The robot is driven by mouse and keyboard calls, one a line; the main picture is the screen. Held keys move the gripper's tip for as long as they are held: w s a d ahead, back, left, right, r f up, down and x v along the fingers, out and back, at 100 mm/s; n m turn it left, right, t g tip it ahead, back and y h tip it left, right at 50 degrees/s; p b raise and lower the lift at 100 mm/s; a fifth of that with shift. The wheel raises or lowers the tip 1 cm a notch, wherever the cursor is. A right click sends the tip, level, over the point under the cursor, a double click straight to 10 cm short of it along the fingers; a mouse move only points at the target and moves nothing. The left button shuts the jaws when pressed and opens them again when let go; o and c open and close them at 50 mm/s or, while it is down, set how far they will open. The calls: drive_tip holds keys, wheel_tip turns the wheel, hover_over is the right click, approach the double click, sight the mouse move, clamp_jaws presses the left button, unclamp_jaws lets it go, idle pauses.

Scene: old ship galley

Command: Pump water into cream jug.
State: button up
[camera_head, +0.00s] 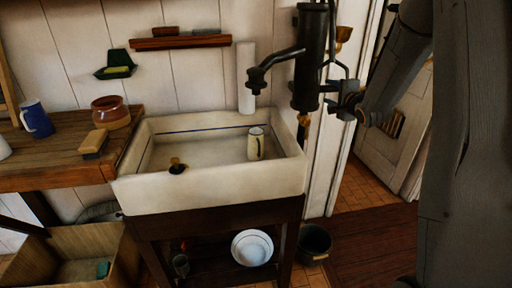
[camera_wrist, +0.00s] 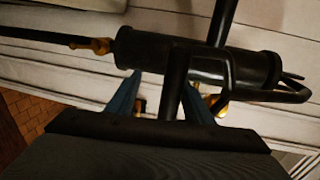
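The cream jug (camera_head: 256,143) stands upright in the right part of the white sink (camera_head: 212,186). The black pump (camera_head: 310,60) is above the sink's right end. Its spout (camera_head: 258,80) reaches left, above the jug. My gripper (camera_head: 346,103) is at the pump's right side, by the thin pump handle (camera_head: 331,72). In the wrist view, the handle (camera_wrist: 175,90) passes between the fingers of my gripper (camera_wrist: 162,80). The fingers stand apart, with a gap between the left finger and the handle. The jug is not in the wrist view. Its inside is too small to judge.
A wooden counter (camera_head: 60,178) at left bears a blue mug (camera_head: 36,118), a brown pot (camera_head: 110,112) and a brush-like block (camera_head: 94,142). A white bowl (camera_head: 252,248) is under the sink and a dark bucket (camera_head: 314,242) right of it. A door frame is close behind my gripper.

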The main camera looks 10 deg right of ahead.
drive_tip(key=shift+r, duration=0.3)
drive_tip(key=shift+s+d+r+p, duration=0.1)
drive_tip(key=shift+s+r+p, duration=0.1)
drive_tip(key=shift+s+p, duration=0.3)
drive_tip(key=shift+s+d+r+p, duration=0.15)
drive_tip(key=shift+s+p, duration=0.1)
drive_tip(key=shift+s, duration=0.35)
drive_tip(key=s+r+p, duration=0.1)
drive_tip(key=s+p, duration=0.2)
drive_tip(key=s, duration=0.4)
drive_tip(key=shift+s+d+p, duration=0.2)
drive_tip(key=shift+s+p, duration=0.05)
drive_tip(key=shift+p, duration=0.1)
drive_tip(key=shift+a, duration=0.1)
